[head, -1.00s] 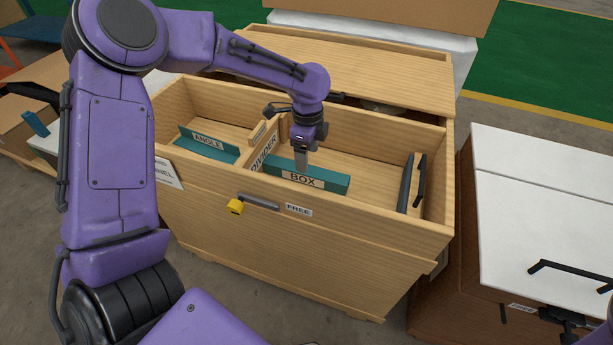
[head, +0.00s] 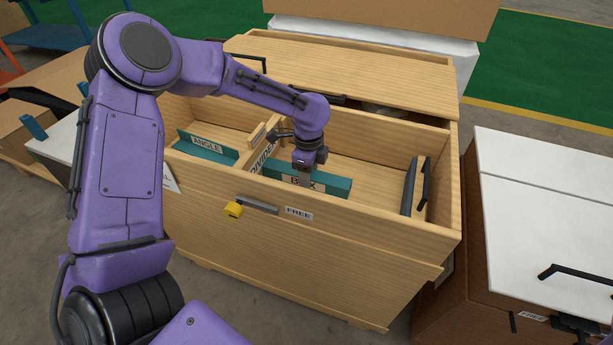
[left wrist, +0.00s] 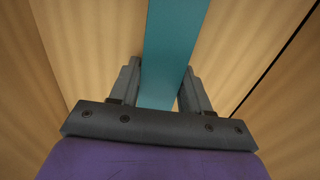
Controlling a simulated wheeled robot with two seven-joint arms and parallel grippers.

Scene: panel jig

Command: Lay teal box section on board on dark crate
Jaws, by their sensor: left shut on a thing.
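The teal box section (head: 336,187), labelled BOX, lies in the right compartment of the pale wooden crate (head: 330,250), beside the divider (head: 262,160). My left gripper (head: 307,178) points down and is shut on it near its middle, covering part of the label. In the left wrist view the teal bar (left wrist: 170,50) runs between the two fingers. A dark brown crate (head: 460,265) with a white board top (head: 550,210) stands at the right.
A teal angle piece (head: 207,148) lies in the left compartment. A dark handled piece (head: 410,186) stands at the right end of the right compartment. A black handle (head: 580,273) rises from the white top. The pale crate's walls surround the box section.

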